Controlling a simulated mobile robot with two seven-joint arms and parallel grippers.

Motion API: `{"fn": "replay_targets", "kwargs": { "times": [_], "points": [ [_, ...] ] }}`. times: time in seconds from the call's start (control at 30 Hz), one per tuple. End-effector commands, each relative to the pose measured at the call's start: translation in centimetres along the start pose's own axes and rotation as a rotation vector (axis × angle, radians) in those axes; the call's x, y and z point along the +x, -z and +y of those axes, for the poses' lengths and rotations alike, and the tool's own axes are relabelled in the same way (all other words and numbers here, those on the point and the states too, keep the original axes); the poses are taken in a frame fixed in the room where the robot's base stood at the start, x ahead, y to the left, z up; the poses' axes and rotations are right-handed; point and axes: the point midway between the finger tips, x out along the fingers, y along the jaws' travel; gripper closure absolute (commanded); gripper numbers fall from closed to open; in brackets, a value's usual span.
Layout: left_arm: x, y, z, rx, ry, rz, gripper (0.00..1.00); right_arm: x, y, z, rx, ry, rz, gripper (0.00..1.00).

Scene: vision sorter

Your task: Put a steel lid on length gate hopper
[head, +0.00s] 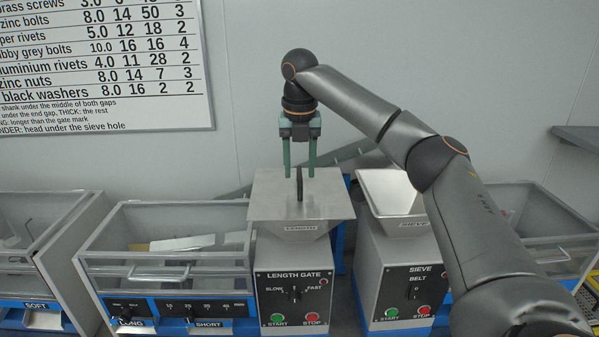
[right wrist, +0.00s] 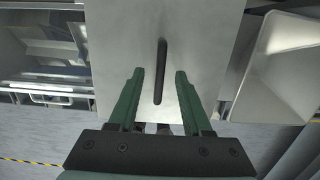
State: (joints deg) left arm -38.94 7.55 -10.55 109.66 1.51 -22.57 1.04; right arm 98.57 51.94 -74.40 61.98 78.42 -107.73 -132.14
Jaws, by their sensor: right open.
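A flat steel lid (head: 272,196) with a dark upright bar handle (head: 299,184) lies on top of the length gate hopper (head: 300,229), covering its mouth. The lid also fills the middle of the right wrist view (right wrist: 200,50), with its handle (right wrist: 161,75) there too. My right gripper (head: 299,172) points down at the lid, with green fingers open. In the right wrist view the fingers (right wrist: 160,75) stand apart on either side of the handle, with gaps on both sides and nothing held. My left gripper is not in view.
The sieve hopper (head: 392,192) stands open to the right of the length gate. Clear-walled bins stand at left (head: 165,240) and right (head: 545,225). A wall chart (head: 100,65) hangs at upper left. The length gate panel (head: 295,295) has a knob and buttons.

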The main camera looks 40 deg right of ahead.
Motion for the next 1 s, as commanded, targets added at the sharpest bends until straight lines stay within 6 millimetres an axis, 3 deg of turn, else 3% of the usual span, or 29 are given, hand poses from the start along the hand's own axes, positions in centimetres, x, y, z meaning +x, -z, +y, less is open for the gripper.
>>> {"fn": "replay_targets", "kwargs": {
  "times": [0.23, 0.4, 0.63, 1.0],
  "points": [
    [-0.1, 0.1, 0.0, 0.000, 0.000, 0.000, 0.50, -6.2, 0.0, 0.1, 0.000, -0.006, -0.005, 0.51],
    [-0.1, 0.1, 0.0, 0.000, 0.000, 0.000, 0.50, -8.5, 0.0, 0.0, 0.001, -0.002, -0.005, 0.51],
    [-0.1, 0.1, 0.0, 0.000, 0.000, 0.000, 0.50, -10.4, 0.0, 0.0, 0.000, -0.001, -0.003, 0.51],
    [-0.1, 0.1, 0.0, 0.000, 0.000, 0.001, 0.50, -10.9, 0.0, 0.0, 0.000, -0.002, -0.002, 0.51]
  ]
}}
